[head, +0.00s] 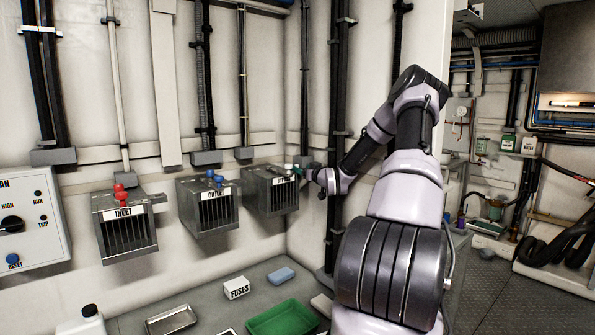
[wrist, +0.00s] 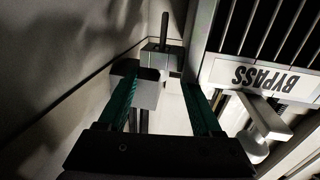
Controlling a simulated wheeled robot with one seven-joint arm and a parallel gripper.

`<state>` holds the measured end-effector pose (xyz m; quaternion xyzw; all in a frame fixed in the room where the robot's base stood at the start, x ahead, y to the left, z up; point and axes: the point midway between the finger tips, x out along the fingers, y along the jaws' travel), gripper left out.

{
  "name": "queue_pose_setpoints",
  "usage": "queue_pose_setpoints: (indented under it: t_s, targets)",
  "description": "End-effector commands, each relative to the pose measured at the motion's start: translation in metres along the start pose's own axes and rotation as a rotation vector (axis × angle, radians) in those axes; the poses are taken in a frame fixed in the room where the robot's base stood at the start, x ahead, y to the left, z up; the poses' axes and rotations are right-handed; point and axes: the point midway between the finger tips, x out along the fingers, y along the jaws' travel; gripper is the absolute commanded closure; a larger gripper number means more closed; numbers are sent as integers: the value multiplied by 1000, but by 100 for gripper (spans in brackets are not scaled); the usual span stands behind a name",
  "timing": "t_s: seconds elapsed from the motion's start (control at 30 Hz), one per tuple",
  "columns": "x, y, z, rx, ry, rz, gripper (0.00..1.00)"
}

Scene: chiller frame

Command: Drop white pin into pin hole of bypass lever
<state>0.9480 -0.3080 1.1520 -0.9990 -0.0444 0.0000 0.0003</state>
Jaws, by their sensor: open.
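The bypass box (head: 272,192) is the rightmost of the vented wall boxes, and its label (wrist: 262,78) is upside down in the wrist view. My gripper (wrist: 162,86) is open beside this box, its green fingers apart. A pale block (wrist: 147,92) shows between and beyond the fingers, with a dark upright rod (wrist: 165,27) above it. I cannot tell whether the fingers touch the block. A pale bar (wrist: 264,114) with a rounded whitish end (wrist: 250,146) is right of the fingers, below the label. I cannot tell which part is the white pin, and no pin hole is clearly visible.
The outlet box (head: 208,207) with blue knobs and the inlet box (head: 125,225) with red knobs are to the left. A green tray (head: 283,318), a fuses box (head: 236,288) and a blue sponge (head: 281,275) lie on the bench below. Vertical pipes (head: 338,120) run close behind my arm.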

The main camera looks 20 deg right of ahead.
Motion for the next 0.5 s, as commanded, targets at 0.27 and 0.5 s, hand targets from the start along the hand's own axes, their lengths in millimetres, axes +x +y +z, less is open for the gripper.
queue_pose_setpoints:
  t_s: [0.27,0.5]
  targets:
    - [22,0,0,0,0,0,34]
    - [22,0,0,0,0,0,64]
